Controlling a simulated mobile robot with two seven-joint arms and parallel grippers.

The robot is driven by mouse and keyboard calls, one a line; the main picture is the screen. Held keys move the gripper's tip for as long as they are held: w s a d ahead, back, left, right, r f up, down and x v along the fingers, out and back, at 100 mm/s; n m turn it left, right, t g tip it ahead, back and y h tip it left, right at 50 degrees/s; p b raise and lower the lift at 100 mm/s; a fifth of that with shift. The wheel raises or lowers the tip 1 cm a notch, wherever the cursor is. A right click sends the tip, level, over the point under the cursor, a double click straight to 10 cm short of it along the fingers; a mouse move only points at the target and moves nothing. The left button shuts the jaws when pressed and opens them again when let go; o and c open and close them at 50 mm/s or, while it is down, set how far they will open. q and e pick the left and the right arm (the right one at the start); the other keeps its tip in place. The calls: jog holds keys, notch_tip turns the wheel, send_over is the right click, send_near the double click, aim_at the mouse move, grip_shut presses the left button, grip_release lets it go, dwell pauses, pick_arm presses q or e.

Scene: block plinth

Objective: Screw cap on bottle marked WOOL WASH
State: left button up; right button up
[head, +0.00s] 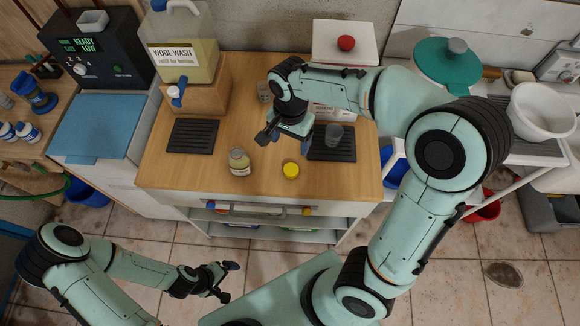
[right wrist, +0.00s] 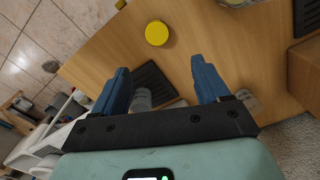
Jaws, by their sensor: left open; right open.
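A large clear container (head: 183,35) labelled WOOL WASH, with a refill line under it, stands at the back on a wooden block (head: 208,98). A small bottle (head: 239,162) with pale yellow contents stands upright near the counter's front; its label is too small to read. A yellow cap (head: 291,170) lies on the counter to its right, apart from it. The cap also shows in the right wrist view (right wrist: 157,33). My right gripper (head: 275,143) is open and empty above the counter, behind the bottle and cap. My left gripper (head: 230,281) is open and empty in front of the counter.
Dark mats lie left (head: 192,136) and right (head: 344,148) on the wooden counter (head: 210,180); a clear tumbler (head: 334,135) stands on the right one. A blue tap (head: 176,94) fronts the block. A grey can (head: 264,92) stands behind. Counter around the bottle is clear.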

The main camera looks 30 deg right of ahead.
send_over(291, 169)
jog(key=f, duration=0.8)
jog(key=shift+w+f+b, duration=0.1)
jog(key=shift+w+b, duration=0.2)
jog(key=f, duration=0.5)
jog(key=shift+s+f, duration=0.15)
jog(key=shift+s, duration=0.15)
jog(key=c, duration=1.1)
